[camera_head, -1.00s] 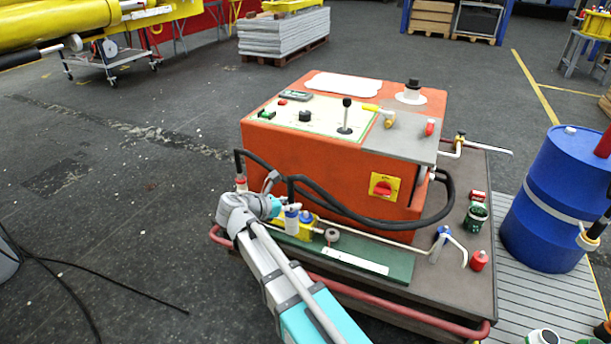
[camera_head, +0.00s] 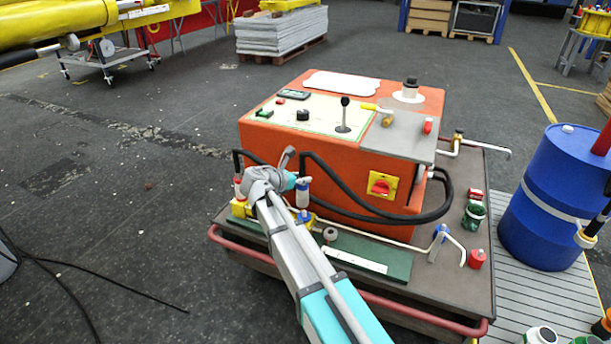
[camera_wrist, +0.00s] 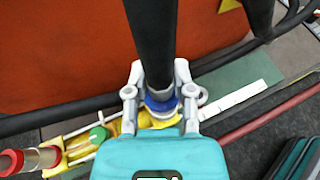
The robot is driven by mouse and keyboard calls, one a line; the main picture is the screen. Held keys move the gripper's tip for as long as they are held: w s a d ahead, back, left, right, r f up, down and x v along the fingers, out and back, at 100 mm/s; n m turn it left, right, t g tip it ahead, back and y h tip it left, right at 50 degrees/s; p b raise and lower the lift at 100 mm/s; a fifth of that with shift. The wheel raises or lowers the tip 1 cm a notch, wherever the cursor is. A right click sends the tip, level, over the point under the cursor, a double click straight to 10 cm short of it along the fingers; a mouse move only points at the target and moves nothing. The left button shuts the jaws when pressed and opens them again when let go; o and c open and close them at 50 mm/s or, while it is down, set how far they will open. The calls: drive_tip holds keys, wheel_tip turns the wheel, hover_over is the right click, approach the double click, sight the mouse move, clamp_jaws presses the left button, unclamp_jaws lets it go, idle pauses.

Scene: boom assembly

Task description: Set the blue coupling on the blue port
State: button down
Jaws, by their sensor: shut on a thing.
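The blue coupling (camera_head: 303,193) is a pale metal sleeve with a blue band on the end of a black hose. My gripper (camera_wrist: 160,95) is shut on it, one finger on each side, and its blue ring (camera_wrist: 163,105) shows between the fingers in the wrist view. The block also shows in the wrist view (camera_wrist: 152,124). The coupling mostly hides the port there, so I cannot tell the exact alignment.
A red coupling (camera_head: 239,190) on another hose stands at the block's left end. A green knob (camera_wrist: 98,134) sits on the block. The orange cabinet (camera_head: 335,170) rises close behind. A black hose (camera_head: 345,185) loops right.

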sight(304, 191)
drive_tip(key=shift+w+d, duration=0.25)
drive_tip(key=shift+w, duration=0.45)
drive_tip(key=shift+f+b, duration=2.85)
drive_tip(key=shift+b, duration=0.05)
drive_tip(key=shift+f+b, duration=0.65)
drive_tip(key=c, duration=0.8)
unclamp_jaws()
drive_tip(key=shift+o, duration=0.2)
